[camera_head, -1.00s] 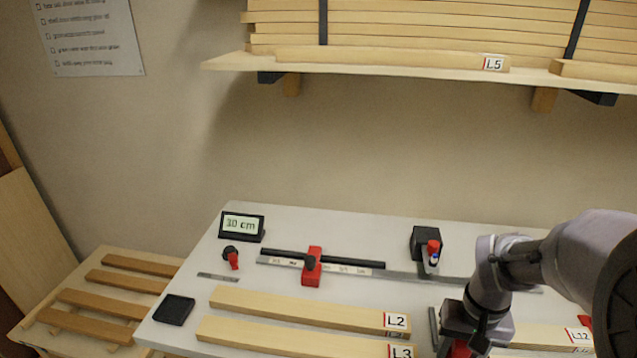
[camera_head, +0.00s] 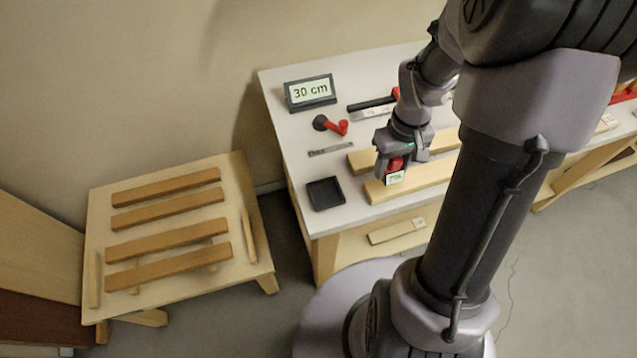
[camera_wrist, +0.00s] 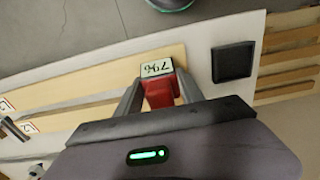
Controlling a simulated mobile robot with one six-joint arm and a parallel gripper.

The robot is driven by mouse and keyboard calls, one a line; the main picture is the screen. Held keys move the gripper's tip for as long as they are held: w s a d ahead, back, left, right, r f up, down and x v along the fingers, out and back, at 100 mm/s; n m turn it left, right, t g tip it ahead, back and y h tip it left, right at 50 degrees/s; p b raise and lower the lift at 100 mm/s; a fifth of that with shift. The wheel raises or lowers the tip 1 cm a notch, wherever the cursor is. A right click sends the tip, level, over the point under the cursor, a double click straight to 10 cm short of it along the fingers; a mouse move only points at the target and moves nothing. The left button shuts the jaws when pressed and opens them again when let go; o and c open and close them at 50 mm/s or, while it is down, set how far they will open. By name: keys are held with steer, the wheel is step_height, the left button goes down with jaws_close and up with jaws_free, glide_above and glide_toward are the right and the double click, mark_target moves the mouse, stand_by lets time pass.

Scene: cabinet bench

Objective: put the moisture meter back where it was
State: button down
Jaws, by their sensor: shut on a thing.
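The moisture meter is a small red block with a pale display face; it shows between my fingers in the head view (camera_head: 396,166) and in the wrist view (camera_wrist: 158,90). My gripper (camera_head: 393,163) is shut on the meter, above or at the left ends of the boards; I cannot tell whether the meter touches wood. A square black tray (camera_head: 326,193) lies empty on the bench's front left corner, left of the gripper. It also shows in the wrist view (camera_wrist: 233,62), right of the meter.
Wooden boards (camera_head: 425,180) lie on the bench under my gripper. Behind are a "30 cm" display (camera_head: 310,93), a red and black knob piece (camera_head: 331,125), a short steel strip (camera_head: 330,150) and a dark bar.

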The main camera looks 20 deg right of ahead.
steer(key=w+a+b, duration=0.1)
steer(key=a, duration=0.3)
steer(key=a+f+b, duration=0.1)
steer(key=a, duration=0.4)
steer(key=w+a+b, duration=0.1)
steer(key=a, duration=0.4)
steer(key=shift+w+f, duration=0.3)
steer(key=shift+w, duration=0.05)
steer(key=f+b, duration=0.1)
steer(key=f, duration=0.1)
steer(key=f+b, duration=0.1)
steer(key=shift+w+a+f+b, duration=0.1)
steer(key=shift+a+f+b, duration=0.2)
steer(key=shift+f+b, duration=0.1)
steer(key=shift+r, duration=0.2)
steer(key=shift+f, duration=0.15)
steer(key=c, duration=0.7)
jaws_free()
